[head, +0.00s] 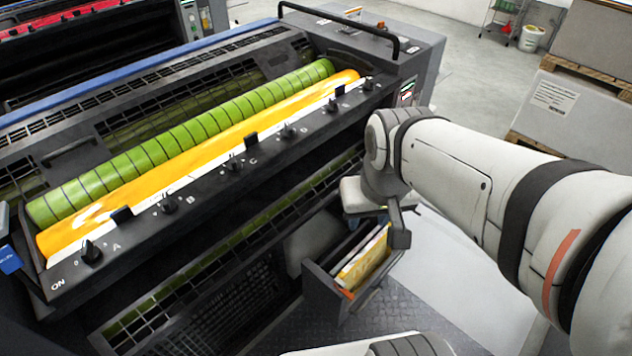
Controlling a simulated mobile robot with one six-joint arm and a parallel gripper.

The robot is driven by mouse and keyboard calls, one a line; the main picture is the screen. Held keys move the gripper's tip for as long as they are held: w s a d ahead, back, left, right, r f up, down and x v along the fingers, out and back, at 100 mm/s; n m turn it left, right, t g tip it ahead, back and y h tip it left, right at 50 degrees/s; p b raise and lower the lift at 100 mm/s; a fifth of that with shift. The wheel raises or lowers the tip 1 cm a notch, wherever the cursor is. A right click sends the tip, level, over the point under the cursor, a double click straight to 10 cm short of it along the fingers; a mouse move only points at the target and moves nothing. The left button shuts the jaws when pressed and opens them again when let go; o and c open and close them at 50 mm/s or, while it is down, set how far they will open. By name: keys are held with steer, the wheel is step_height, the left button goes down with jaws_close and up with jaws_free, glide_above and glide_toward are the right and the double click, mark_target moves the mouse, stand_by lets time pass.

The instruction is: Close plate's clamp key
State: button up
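The yellow and white plate (185,170) lies along the press, just below a long green roller (180,140). A dark bar (205,188) runs along its near edge. Several small black keys stand on the bar, among them one by the "ON" and "A" marks (92,253), one farther along (170,204) and one near the middle (235,164). I cannot tell which one is the clamp key. My gripper (385,225) hangs at the end of my arm, right of the bar's far half and apart from the keys. Its fingers are mostly hidden and seen at a poor angle.
A dark open holder (325,285) with upright sheets stands below my gripper. A black handrail (335,27) rises at the press's far end. Boxes on pallets (570,110) stand at the right. Grey floor (460,70) is clear behind my arm.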

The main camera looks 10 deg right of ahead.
steer(key=n+g+h+b, duration=0.2)
steer(key=n+g+b, duration=0.3)
steer(key=b, duration=1.3)
glide_above(340, 281)
steer(key=a, duration=0.1)
step_height(340, 281, down, 31)
steer(key=f+b, duration=0.2)
steer(key=f, duration=0.5)
steer(key=f+n+g+b, duration=0.1)
steer(key=f+b, duration=0.2)
steer(key=f, duration=0.4)
steer(key=f+n+b, duration=0.1)
steer(key=f+b, duration=0.1)
steer(key=f, duration=0.5)
steer(key=shift+w+d+h+b, duration=0.1)
steer(key=shift+d+h+b, duration=0.2)
steer(key=shift+d+h, duration=0.1)
steer(key=shift+s+d+f, duration=0.15)
steer(key=shift+s+f, duration=0.05)
steer(key=shift+f, duration=0.4)
steer(key=shift+c, duration=0.6)
